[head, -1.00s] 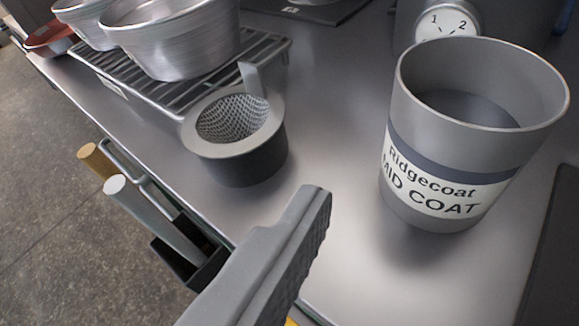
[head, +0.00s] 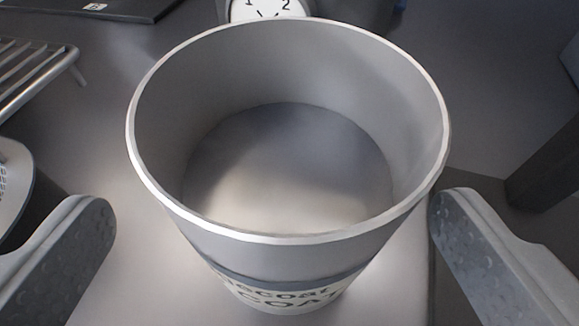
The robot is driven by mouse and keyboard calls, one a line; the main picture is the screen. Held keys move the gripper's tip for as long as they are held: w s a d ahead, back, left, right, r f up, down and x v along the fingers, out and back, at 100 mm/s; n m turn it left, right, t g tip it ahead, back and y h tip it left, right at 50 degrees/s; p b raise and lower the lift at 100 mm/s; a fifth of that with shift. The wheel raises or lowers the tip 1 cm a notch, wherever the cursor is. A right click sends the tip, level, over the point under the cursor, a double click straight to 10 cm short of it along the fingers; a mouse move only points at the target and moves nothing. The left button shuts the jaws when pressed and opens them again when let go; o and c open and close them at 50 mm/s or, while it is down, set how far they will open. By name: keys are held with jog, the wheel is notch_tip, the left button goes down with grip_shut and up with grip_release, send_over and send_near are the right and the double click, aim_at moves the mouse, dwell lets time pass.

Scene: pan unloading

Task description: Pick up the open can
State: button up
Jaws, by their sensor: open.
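The open can (head: 290,245) stands upright on the metal worktop in the middle of the head view. My gripper (head: 272,230) is open, with one finger to the left of the can and the other to the right. A gap shows between the left finger and the can. The right finger appears close to the can's wall; I cannot tell if it touches.
A round dial (head: 265,9) is behind the can. A dark bar (head: 545,170) stands at the right. Worktop (head: 95,130) between rack and can is clear.

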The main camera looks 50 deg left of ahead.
aim_at(290, 129)
jog(key=shift+d+x, duration=0.25)
jog(key=shift+x, duration=2.4)
jog(key=shift+w, duration=0.15)
jog(key=c, duration=1.3)
jog(key=shift+c, duration=0.5)
jog(key=shift+r, duration=0.1)
